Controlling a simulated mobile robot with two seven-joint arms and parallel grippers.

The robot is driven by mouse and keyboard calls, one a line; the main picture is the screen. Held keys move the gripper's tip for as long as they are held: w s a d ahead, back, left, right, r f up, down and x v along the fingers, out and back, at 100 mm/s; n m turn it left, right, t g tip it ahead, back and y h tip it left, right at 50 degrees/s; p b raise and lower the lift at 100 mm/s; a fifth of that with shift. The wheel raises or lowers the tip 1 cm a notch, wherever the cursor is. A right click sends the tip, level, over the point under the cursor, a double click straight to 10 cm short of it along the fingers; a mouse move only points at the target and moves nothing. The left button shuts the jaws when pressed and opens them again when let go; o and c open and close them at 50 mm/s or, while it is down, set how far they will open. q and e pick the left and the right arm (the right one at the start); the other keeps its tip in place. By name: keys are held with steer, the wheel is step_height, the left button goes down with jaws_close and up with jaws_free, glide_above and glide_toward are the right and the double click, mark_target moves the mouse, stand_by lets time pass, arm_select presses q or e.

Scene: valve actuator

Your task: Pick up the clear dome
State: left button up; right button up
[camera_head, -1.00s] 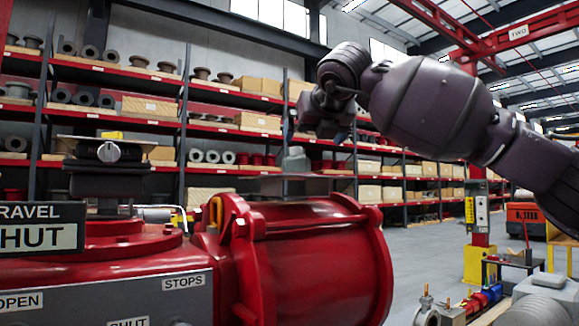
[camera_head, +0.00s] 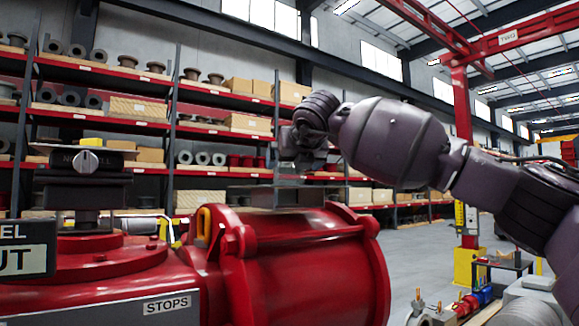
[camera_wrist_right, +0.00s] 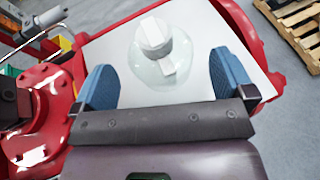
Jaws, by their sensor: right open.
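The clear dome (camera_wrist_right: 146,68) is see-through, with a pale knob-like part showing on or in it. It sits on a flat grey plate (camera_wrist_right: 188,22) in the right wrist view. The plate (camera_head: 262,196) also shows on top of the red cylinder in the head view; the dome cannot be made out clearly there. My right gripper (camera_wrist_right: 162,66) is open, its two blue fingers apart on either side of the dome's near part. I see no finger touching it. In the head view my right gripper (camera_head: 300,158) points down just above the plate. My left gripper is out of view.
The red actuator cylinder (camera_head: 315,262) fills the middle front. The black indicator post (camera_head: 84,188) stands at left, beside the travel sign (camera_head: 25,262). A wooden pallet (camera_wrist_right: 298,28) lies on the floor. Shelves (camera_head: 150,112) stand far behind.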

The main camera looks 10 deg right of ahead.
mark_target(290, 168)
steer(key=p+x, duration=0.1)
steer(key=x, duration=0.2)
steer(key=shift+w+f, duration=0.15)
steer(key=shift+w, duration=0.15)
steer(key=c, duration=1)
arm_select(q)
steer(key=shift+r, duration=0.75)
arm_select(e)
steer(key=shift+r, duration=0.5)
arm_select(q)
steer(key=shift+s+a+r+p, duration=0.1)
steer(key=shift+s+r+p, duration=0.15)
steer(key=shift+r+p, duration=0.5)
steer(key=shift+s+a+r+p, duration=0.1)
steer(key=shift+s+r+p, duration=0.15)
steer(key=shift+p, duration=0.75)
arm_select(e)
step_height(290, 168, up, 19)
